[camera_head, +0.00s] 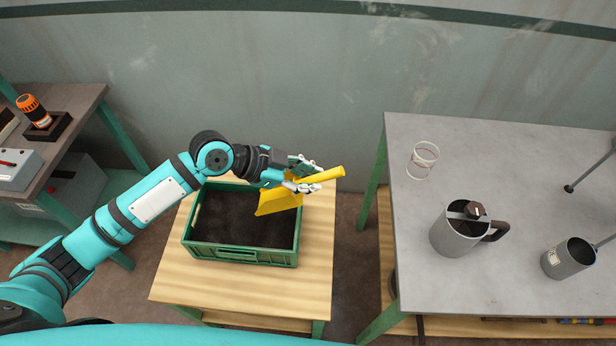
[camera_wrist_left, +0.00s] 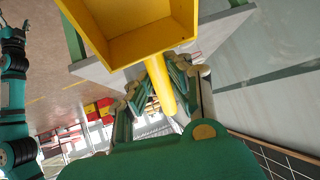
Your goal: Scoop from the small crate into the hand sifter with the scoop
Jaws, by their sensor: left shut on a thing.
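The small green crate (camera_head: 242,255) stands on a wooden table and holds dark, soil-like material. The yellow scoop (camera_head: 278,200) is over the crate's right part, its handle pointing right past the crate. My left gripper (camera_head: 306,181) is shut on the scoop. In the left wrist view the scoop (camera_wrist_left: 130,40) fills the top, its handle running down between the fingers of the left gripper (camera_wrist_left: 163,88); its bowl looks empty. The hand sifter is probably the metal mug-like vessel with a side handle (camera_head: 455,238) on the grey table. My right gripper is not in view.
The wooden table (camera_head: 318,250) has bare room right of the crate. A gap separates it from the grey table (camera_head: 500,160), which also bears a clear cup (camera_head: 422,160) and a smaller metal cup (camera_head: 568,258). An orange-black item (camera_head: 33,110) stands on the left bench.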

